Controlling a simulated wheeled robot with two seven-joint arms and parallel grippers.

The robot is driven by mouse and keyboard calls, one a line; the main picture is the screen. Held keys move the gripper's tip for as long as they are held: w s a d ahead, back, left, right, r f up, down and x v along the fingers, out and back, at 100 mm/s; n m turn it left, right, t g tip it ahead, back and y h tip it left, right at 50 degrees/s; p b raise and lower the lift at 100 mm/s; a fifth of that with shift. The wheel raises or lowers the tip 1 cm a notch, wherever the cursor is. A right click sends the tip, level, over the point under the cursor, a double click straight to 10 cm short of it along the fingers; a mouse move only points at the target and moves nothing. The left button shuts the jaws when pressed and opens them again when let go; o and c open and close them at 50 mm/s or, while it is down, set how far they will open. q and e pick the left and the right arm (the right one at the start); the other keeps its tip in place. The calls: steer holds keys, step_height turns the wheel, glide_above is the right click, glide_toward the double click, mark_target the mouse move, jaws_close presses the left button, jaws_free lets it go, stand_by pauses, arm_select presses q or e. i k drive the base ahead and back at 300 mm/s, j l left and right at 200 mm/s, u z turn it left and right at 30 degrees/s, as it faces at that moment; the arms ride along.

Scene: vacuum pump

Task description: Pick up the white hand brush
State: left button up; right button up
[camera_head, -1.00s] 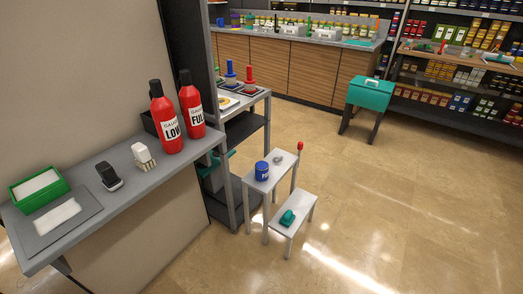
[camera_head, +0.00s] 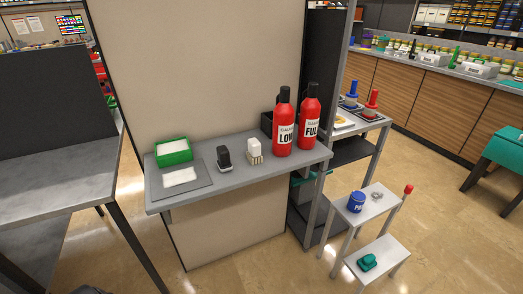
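The white hand brush (camera_head: 254,148) stands upright on the grey wall shelf (camera_head: 226,183), with a white body on top and pale bristles below. It is between a black-and-grey item (camera_head: 223,158) on its left and the red bottle marked LOW (camera_head: 284,124) on its right. It appears apart from both. Neither of my grippers shows in the head view.
A second red bottle (camera_head: 309,117) stands beside the first. A green box (camera_head: 173,152) and a grey mat with a white sheet (camera_head: 180,177) lie at the shelf's left. A white step stool (camera_head: 378,247) stands at right. Floor shows in front of the shelf.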

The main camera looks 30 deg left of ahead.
mark_target(254, 155)
steer(key=u, duration=1.2)
